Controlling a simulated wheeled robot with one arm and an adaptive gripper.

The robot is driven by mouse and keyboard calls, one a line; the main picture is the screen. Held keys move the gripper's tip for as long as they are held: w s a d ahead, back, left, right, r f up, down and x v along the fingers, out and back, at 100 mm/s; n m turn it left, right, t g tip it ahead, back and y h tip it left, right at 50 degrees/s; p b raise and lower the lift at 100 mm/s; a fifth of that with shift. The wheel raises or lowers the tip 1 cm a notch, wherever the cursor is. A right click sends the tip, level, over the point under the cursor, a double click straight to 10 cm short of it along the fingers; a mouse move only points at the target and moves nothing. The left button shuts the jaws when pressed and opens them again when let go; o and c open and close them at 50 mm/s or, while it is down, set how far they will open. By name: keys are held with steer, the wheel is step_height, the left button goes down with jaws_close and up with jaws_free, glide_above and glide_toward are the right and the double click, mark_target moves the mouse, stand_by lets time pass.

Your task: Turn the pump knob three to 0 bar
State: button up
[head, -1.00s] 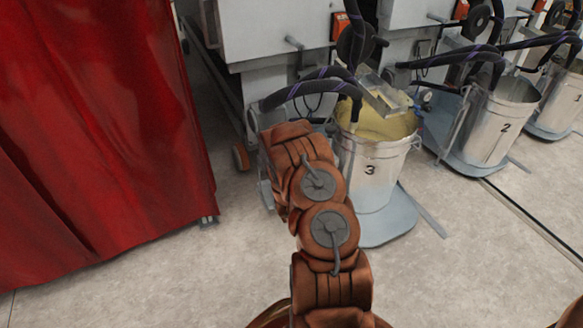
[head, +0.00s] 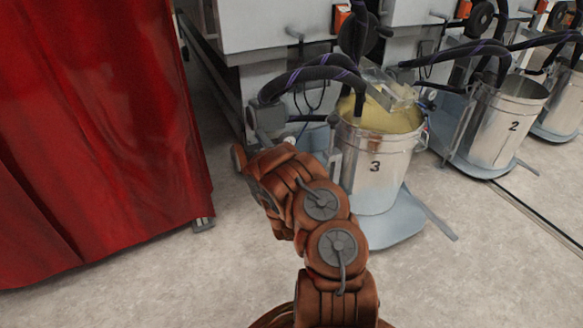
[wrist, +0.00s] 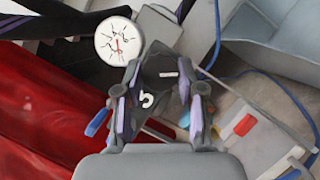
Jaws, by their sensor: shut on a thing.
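The dark pump knob (wrist: 158,88), marked with white figures including a 5 and a 1, sits between the fingers of my gripper (wrist: 156,108) in the wrist view. The fingers are shut on its two sides. A round white pressure gauge (wrist: 119,41) with a red needle is just beyond the knob, up and left; its reading is too small to tell. In the head view my arm hides the knob and the gripper. The metal bucket marked 3 (head: 374,170) stands right of my arm, with yellowish contents.
A red curtain (head: 95,130) hangs at the left. Black hoses (head: 318,75) run above bucket 3. Bucket 2 (head: 505,120) stands farther right. In the wrist view a blue hose (wrist: 285,92) curves at the right. The floor (head: 480,270) at the front right is clear.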

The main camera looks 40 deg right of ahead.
steer(key=shift+f+n+t, duration=0.15)
steer(key=shift+n+t, duration=0.35)
steer(key=shift+n, duration=0.9)
steer(key=o, duration=1.1)
steer(key=shift+o, duration=0.2)
steer(key=v, duration=1.1)
steer(key=shift+s, duration=0.4)
steer(key=shift+a, duration=0.15)
